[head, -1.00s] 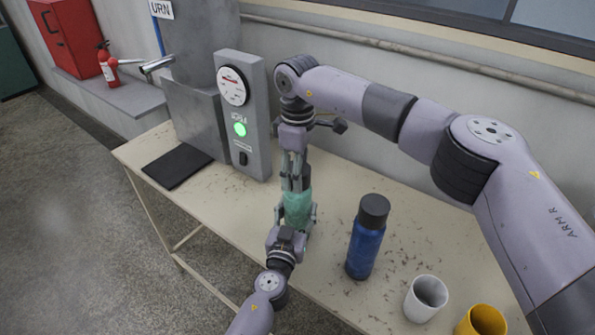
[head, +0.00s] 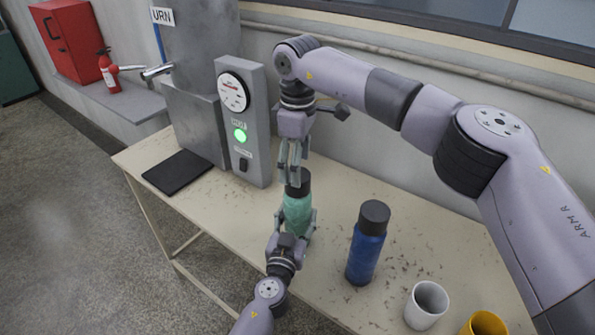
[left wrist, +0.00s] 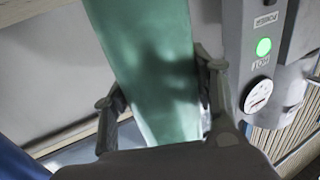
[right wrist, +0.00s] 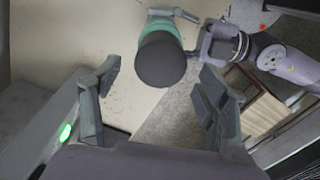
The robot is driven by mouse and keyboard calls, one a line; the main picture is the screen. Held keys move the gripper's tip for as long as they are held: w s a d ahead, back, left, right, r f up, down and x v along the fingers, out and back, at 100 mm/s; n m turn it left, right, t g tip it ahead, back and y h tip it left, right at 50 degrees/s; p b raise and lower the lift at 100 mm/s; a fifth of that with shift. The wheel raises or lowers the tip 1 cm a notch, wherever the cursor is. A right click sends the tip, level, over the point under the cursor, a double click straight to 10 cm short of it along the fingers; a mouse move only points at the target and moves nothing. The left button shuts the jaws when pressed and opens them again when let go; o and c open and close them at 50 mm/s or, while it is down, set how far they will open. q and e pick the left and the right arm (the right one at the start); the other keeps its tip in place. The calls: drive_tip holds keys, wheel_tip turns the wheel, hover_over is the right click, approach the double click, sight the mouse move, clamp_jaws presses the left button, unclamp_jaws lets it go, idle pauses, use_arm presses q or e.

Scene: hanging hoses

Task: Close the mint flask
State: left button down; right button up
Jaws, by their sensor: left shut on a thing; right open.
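My right gripper (head: 291,170) is open just above the cap. In the right wrist view the dark cap (right wrist: 161,60) shows from above, ahead of the open fingers and apart from them. Whether the cap is fully seated cannot be told.
A blue flask (head: 366,245) with a dark cap stands right of the mint flask. A white cup (head: 425,305) and a yellow cup (head: 484,323) stand at the front right. A grey gauge panel (head: 243,120) with a lit green light and a black mat (head: 178,171) are on the left.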

idle(0.3)
drive_tip(key=n, duration=0.4)
drive_tip(key=shift+r, duration=0.15)
drive_tip(key=n, duration=0.6)
drive_tip(key=shift+r+n, duration=0.2)
drive_tip(key=shift+n, duration=0.1)
drive_tip(key=n, duration=0.6)
drive_tip(key=shift+r, duration=0.25)
drive_tip(key=n, duration=0.4)
drive_tip(key=shift+r+n, duration=0.15)
drive_tip(key=shift+n, duration=0.15)
drive_tip(key=n, duration=0.4)
drive_tip(key=shift+r, duration=0.15)
drive_tip(key=n, duration=0.6)
drive_tip(key=shift+r, duration=0.25)
drive_tip(key=n, duration=0.4)
drive_tip(key=shift+r+n, duration=0.15)
drive_tip(key=shift+n, duration=0.15)
drive_tip(key=n, duration=0.5)
drive_tip(key=shift+r+n, duration=0.2)
drive_tip(key=shift+n, duration=0.2)
